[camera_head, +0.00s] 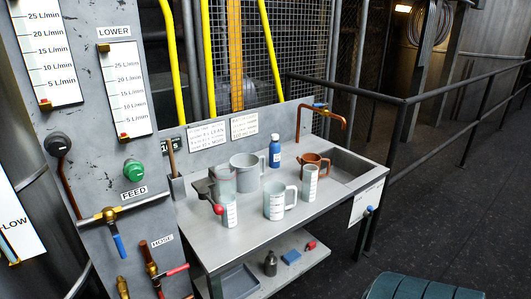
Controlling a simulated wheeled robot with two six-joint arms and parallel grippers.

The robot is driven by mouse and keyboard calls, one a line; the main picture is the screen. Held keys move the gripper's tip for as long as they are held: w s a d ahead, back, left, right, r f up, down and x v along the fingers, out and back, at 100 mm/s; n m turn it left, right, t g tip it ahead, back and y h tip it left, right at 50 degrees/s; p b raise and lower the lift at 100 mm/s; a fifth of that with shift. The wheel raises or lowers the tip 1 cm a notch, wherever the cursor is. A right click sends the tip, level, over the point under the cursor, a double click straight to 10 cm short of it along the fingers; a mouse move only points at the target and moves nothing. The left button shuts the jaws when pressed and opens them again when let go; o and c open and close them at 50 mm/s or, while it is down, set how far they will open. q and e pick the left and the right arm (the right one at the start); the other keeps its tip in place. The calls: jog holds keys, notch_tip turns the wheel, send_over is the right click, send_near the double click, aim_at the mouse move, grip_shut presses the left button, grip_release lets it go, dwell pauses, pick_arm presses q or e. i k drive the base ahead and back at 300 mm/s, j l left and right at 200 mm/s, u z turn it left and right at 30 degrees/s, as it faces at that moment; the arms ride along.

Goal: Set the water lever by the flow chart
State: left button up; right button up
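Two white flow scales marked in L/min stand on the grey panel at the left: one at the upper left (48,45), and one labelled LOWER (124,90). Each has a small red-brown marker near its bottom end. Below the FEED label (134,193), a brass valve (108,214) has a blue lever (117,245) hanging down. Near the HOSE label (162,241), another valve has a red lever (176,270). Neither of my grippers shows.
A grey bench (250,238) holds a blue bottle (274,151), a grey pot (246,173), several clear measuring vessels and a copper jug (316,163). A copper tap (325,116) stands by the sink (352,168). A dark railing (455,92) borders open floor at right.

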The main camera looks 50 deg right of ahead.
aim_at(370, 208)
jog(key=z, duration=2.5)
jog(key=u, duration=1.3)
jog(key=l+u, duration=0.25)
jog(key=l, duration=0.3)
jog(key=l+u, duration=0.25)
jog(key=l, duration=0.3)
jog(key=k+l+u, duration=0.1)
jog(key=l+u, duration=0.15)
jog(key=l, duration=0.3)
